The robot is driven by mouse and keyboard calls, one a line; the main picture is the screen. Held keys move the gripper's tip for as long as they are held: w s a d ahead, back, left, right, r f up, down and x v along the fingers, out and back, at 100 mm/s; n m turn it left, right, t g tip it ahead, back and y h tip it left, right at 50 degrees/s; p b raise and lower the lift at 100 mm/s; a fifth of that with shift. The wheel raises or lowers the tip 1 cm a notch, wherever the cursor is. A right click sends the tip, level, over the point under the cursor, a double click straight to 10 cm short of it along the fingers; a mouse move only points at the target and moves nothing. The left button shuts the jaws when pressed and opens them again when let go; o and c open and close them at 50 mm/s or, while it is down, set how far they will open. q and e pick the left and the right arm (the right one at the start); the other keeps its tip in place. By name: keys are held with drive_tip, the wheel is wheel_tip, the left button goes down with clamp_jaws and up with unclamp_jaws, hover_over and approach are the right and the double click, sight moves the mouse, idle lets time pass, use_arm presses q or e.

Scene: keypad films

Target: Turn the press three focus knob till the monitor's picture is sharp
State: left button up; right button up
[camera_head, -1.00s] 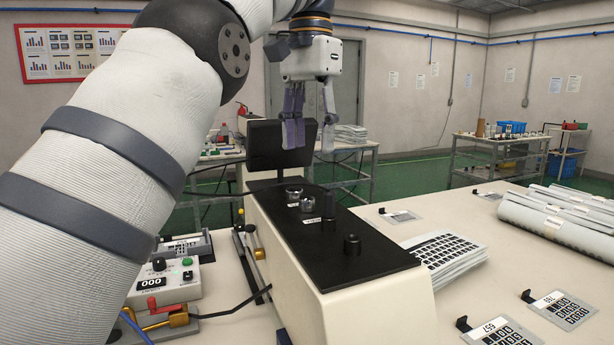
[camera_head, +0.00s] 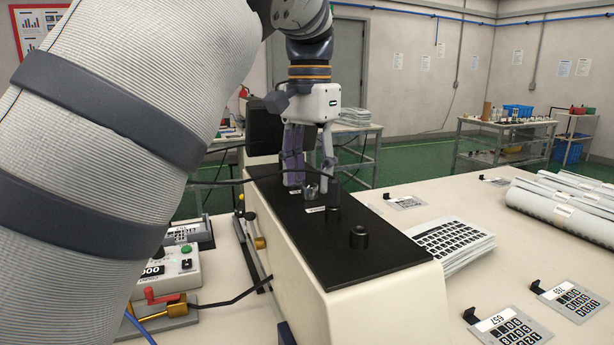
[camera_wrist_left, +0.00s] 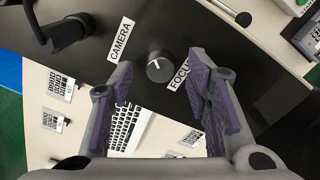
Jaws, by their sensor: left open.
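The black-topped cream press housing (camera_head: 350,272) runs through the middle of the head view. A short silver-topped knob (camera_wrist_left: 160,68) lies between labels reading CAMERA and FOCUS (camera_wrist_left: 180,75) in the left wrist view. It also shows in the head view (camera_head: 311,192), partly hidden by the fingers. My left gripper (camera_head: 309,183) is open and points down over it, with a finger on either side; I cannot tell whether they touch it. The wrist view shows the fingers spread too (camera_wrist_left: 161,78). The dark monitor (camera_head: 264,130) stands behind the arm; its picture is not visible. My right gripper is not in view.
Keypad sheets (camera_head: 450,238) lie right of the housing. Rolled film (camera_head: 555,210) lies far right.

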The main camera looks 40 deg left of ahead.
use_arm(q)
drive_tip(key=shift+f, duration=0.6)
clamp_jaws()
drive_tip(key=n, duration=0.4)
drive_tip(key=shift+n, duration=2.3)
unclamp_jaws()
